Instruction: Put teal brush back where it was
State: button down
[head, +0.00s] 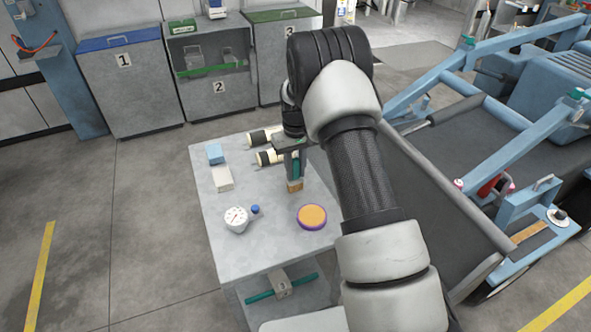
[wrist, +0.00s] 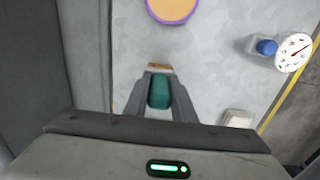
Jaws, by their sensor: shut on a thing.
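The teal brush (head: 295,165) is upright in my gripper (head: 292,152), with its tan bristle end (head: 294,186) down. In the wrist view, the teal handle (wrist: 160,92) sits between the two fingers of my gripper (wrist: 163,90), and the tan bristles show just past the fingertips. My gripper is shut on the brush over the grey table (head: 240,258). I cannot tell whether the bristles touch the tabletop. My gripper and arm hide part of the handle and the table's right side.
An orange disc with purple rim (head: 311,216), a white gauge (head: 237,219), a blue-capped item (head: 256,210), a blue block (head: 215,154) and a pale box (head: 222,179) lie on the table. The left front tabletop is clear.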

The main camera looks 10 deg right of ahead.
jog(key=c, duration=1.5)
grip_release()
